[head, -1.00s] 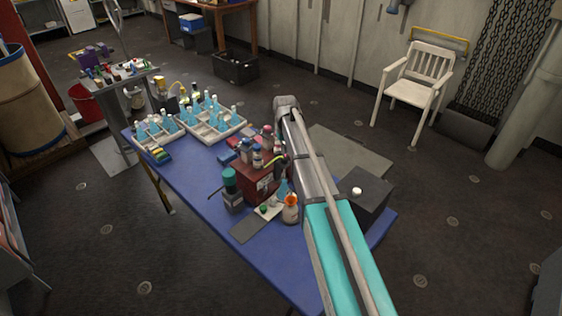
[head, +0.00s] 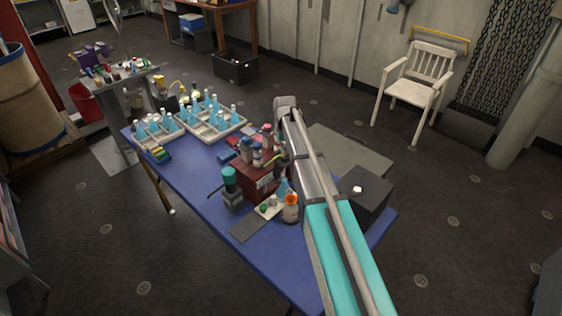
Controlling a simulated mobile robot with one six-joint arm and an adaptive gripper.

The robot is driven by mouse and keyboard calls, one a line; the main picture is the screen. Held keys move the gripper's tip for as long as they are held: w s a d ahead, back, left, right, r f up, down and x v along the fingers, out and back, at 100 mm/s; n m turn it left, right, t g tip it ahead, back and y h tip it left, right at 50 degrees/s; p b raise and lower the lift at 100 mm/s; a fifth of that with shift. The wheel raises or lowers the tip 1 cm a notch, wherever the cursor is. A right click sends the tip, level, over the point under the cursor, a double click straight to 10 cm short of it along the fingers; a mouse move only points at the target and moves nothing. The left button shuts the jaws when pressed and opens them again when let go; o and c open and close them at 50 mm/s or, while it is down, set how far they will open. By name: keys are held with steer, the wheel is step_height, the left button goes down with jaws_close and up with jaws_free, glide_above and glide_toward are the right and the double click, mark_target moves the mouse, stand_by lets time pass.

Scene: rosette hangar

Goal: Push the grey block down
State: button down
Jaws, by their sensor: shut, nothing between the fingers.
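A small grey block (head: 233,203) with a teal cylinder (head: 230,177) on top stands on the blue table (head: 275,265), left of a dark red box (head: 252,184). I cannot tell for sure that this is the task's grey block. A dark grey box (head: 374,203) with a white knob on top stands at the table's right end, beside my arm. My arm reaches over the table from the lower right, its far end above the dark red box. My fingers are hidden behind the arm, so I cannot see whether they touch anything.
Small bottles crowd the red box. An orange-topped jar (head: 290,210) stands in front of it. Trays of blue flasks (head: 212,127) fill the table's far left. A flat grey plate (head: 248,230) lies near the front edge. A white chair (head: 410,90) stands beyond.

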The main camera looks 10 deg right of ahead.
mark_target(285, 157)
steer(key=shift+f+b, duration=3.2)
steer(key=shift+f, duration=0.15)
steer(key=shift+r, duration=0.15)
steer(key=shift+r+p, duration=0.1)
steer(key=shift+p, duration=0.2)
steer(key=shift+r+p, duration=3.4)
steer(key=s+m, duration=0.1)
steer(key=s, duration=2.8)
steer(key=shift+a, duration=0.35)
steer(key=shift+a, duration=0.1)
